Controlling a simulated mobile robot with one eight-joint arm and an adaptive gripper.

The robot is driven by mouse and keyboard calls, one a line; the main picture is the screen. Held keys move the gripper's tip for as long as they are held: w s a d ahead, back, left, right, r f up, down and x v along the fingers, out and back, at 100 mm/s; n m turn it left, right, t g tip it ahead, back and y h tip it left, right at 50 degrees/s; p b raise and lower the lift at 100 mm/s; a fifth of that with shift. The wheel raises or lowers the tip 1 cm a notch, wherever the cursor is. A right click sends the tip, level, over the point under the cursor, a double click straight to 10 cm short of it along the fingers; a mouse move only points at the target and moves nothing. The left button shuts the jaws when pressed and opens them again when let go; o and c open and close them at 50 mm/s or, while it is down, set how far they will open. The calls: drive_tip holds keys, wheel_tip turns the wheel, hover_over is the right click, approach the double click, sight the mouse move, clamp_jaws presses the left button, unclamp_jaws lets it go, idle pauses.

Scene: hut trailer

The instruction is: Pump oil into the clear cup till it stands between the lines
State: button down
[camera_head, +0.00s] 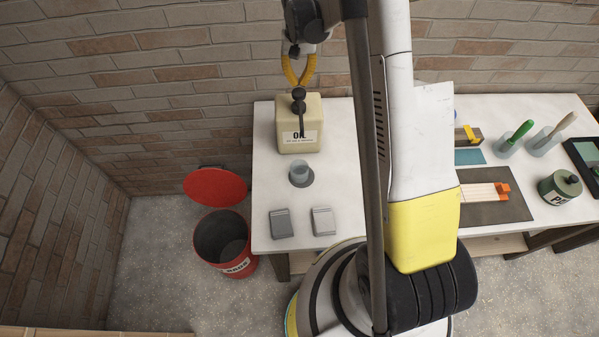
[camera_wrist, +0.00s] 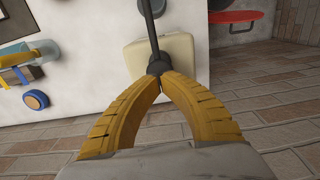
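The cream oil can (camera_head: 299,127) stands at the table's back left, with a black pump knob (camera_head: 298,94) and spout on top. In the wrist view, the can (camera_wrist: 178,52) lies beyond my fingertips. The clear cup (camera_head: 299,170) stands on a dark round base in front of the can, under the spout side. Its lines and oil level are too small to make out. My gripper (camera_head: 298,85) has its yellow fingertips together just over the knob. The wrist view shows the tips (camera_wrist: 162,78) meeting at the knob (camera_wrist: 158,67); whether they touch it is unclear.
Two grey blocks (camera_head: 281,223) (camera_head: 323,221) lie in front of the cup. A red bin (camera_head: 238,262) with an open lid (camera_head: 216,187) stands left of the table. My arm hides the table's middle. A dark mat (camera_head: 497,205) and green pot (camera_head: 559,187) are at right.

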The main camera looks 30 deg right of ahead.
sight(299, 92)
drive_tip(key=shift+f, duration=0.1)
idle(0.3)
drive_tip(key=shift+f+b, duration=2.95)
drive_tip(key=shift+f, duration=0.2)
drive_tip(key=shift+r, duration=0.25)
drive_tip(key=shift+r+p, duration=1.9)
drive_tip(key=shift+r, duration=1.65)
drive_tip(key=shift+f, duration=0.15)
